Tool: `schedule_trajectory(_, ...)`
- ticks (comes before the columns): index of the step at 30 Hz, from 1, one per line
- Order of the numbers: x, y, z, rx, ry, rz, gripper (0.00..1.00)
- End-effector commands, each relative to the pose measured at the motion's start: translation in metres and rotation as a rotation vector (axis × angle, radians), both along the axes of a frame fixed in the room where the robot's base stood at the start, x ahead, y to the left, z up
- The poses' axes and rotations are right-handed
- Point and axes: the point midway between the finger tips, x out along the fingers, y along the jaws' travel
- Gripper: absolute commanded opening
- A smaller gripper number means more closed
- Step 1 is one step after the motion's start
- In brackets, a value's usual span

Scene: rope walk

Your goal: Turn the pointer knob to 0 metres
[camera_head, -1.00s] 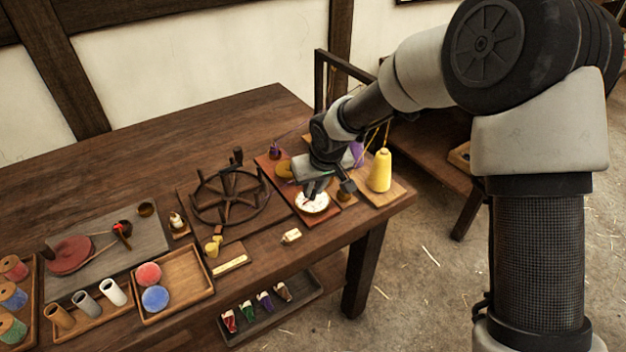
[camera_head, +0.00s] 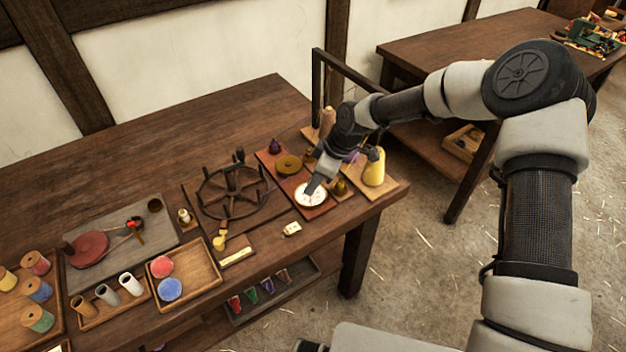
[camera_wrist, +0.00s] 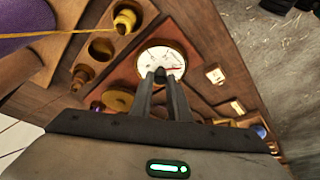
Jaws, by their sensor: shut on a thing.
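The white dial (camera_head: 311,195) sits on a reddish wooden board at the right part of the table. In the wrist view the dial (camera_wrist: 176,58) shows a pale face with red and dark marks. My gripper (camera_head: 310,189) reaches down onto the dial from the right. In the wrist view my gripper (camera_wrist: 160,78) is shut on the dark pointer knob (camera_wrist: 160,73) on the dial's face. The fingers hide much of the knob, and the dial's figures are too small to read.
A spoked wheel (camera_head: 232,190) stands left of the dial. A yellow cone (camera_head: 374,168) stands close on the right. A small cream block (camera_head: 292,229) lies in front. A brass-coloured disc (camera_head: 288,164) is behind the dial.

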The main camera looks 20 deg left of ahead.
Motion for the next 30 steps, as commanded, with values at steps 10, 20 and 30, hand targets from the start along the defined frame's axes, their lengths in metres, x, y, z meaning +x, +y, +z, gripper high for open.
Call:
schedule_trajectory(10,0.0011,-0.0005,-0.0001,-0.001,0.000,0.108,0.00)
schedule_trajectory(20,0.0014,-0.0005,-0.0002,-0.001,-0.002,0.122,0.00)
schedule_trajectory(30,0.0012,-0.0005,-0.0003,-0.002,-0.001,0.121,0.35)
